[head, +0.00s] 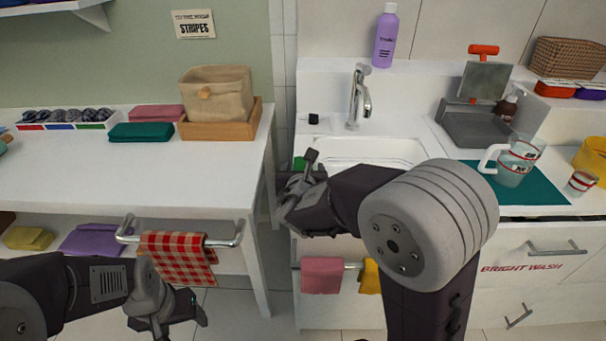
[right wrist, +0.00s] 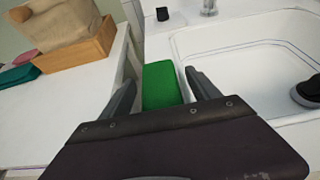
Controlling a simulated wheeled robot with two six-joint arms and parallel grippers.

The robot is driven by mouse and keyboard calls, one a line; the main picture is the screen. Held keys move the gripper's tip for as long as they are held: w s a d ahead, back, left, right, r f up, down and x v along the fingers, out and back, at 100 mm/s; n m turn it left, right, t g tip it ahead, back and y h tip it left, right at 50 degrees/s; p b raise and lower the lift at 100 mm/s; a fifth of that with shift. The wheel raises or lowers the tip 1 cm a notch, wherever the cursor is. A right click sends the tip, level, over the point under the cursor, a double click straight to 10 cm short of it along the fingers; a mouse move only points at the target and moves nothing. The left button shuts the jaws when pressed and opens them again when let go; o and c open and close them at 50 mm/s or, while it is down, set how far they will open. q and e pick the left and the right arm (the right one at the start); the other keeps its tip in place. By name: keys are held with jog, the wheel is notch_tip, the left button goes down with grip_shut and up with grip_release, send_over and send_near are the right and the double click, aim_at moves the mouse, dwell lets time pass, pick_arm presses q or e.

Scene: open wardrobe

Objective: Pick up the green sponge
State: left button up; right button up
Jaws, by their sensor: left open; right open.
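The green sponge (right wrist: 161,86) lies on the white counter at the left edge of the sink, and in the right wrist view it shows between the two fingers of my right gripper (right wrist: 158,92). The fingers stand apart on either side of it; I cannot tell whether they touch it. In the head view only a small green piece of the sponge (head: 299,163) shows above my right gripper (head: 298,180), which hides the rest. My left gripper (head: 180,308) is open and empty, low at the left, below the red checked towel.
The white sink basin (right wrist: 250,60) is right of the sponge. A black object (right wrist: 162,14) stands behind it. A gap separates the counter from the white table (head: 100,175) at left. A towel rail (head: 222,242) juts out near my left arm. The faucet (head: 358,95) stands behind the basin.

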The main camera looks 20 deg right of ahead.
aim_at(303, 166)
jog(key=shift+w+d+f, duration=0.1)
jog(key=shift+w+f, duration=0.05)
jog(key=shift+w, duration=0.2)
jog(key=shift+s, duration=0.1)
jog(key=c, duration=1.4)
notch_tip(303, 166, up, 10)
jog(key=p, duration=0.5)
jog(key=shift+f, duration=0.15)
jog(key=shift+r, duration=0.25)
